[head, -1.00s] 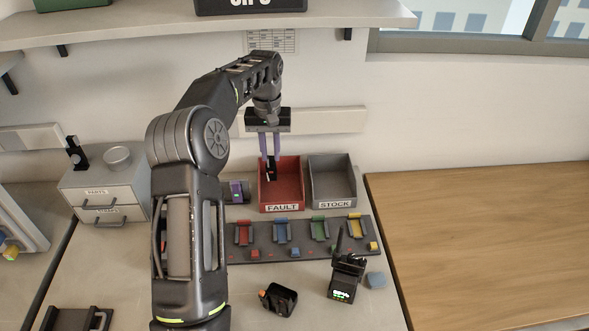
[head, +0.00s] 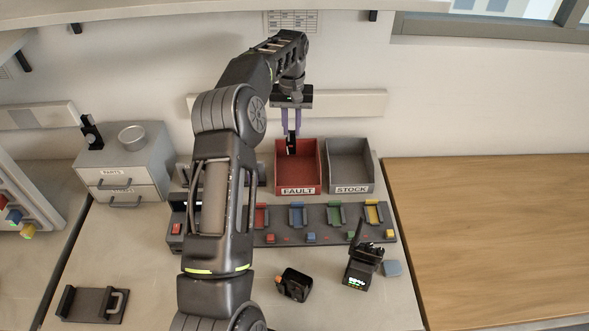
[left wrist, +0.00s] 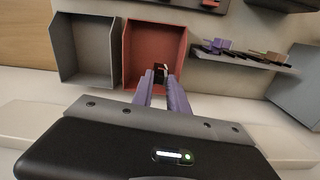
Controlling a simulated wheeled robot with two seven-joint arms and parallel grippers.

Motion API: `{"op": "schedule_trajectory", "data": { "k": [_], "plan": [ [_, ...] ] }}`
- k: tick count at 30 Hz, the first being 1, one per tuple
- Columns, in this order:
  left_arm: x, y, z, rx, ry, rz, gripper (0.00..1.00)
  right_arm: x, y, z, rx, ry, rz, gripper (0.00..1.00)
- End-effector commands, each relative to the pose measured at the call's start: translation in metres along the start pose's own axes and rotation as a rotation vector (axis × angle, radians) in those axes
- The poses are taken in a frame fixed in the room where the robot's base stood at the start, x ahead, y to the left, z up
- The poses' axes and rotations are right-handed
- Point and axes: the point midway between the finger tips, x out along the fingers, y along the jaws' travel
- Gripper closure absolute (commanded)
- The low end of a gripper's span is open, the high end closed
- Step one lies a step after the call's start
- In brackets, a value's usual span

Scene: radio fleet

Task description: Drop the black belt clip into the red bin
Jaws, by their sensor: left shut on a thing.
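The black belt clip (head: 291,147) is between the purple fingers of my left gripper (head: 291,132), which is shut on it. The clip hangs over the back left part of the red bin (head: 311,177), labelled FAULT. In the left wrist view the clip (left wrist: 160,70) shows at the fingertips (left wrist: 163,84), against the red bin (left wrist: 133,60). I cannot tell exactly how high the clip is above the bin floor. The bin looks otherwise empty. My right gripper is not in view.
A grey STOCK bin (head: 363,180) stands right of the red one. In front lies a dark rack (head: 325,236) with coloured slots. A radio (head: 362,266), a black holder (head: 294,285) and a grey drawer unit (head: 122,160) stand around. The wooden top (head: 480,240) is clear.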

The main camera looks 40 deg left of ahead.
Motion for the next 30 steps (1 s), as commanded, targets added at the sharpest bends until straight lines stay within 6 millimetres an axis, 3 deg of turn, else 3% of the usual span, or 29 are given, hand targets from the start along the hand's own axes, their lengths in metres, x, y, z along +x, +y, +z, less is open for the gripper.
{"op": "schedule_trajectory", "data": {
  "k": [9,21,22,30],
  "plan": [
    [0.035,0.000,0.001,-0.001,-0.003,0.000,1.00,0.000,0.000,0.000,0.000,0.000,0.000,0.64],
    [0.042,0.000,0.001,-0.001,0.000,0.000,1.00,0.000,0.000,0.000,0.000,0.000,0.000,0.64],
    [0.042,0.000,0.001,-0.001,-0.001,0.000,0.80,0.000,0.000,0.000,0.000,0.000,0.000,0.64],
    [0.042,0.000,0.001,-0.001,-0.001,0.000,0.58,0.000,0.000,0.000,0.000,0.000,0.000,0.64]
  ]
}}
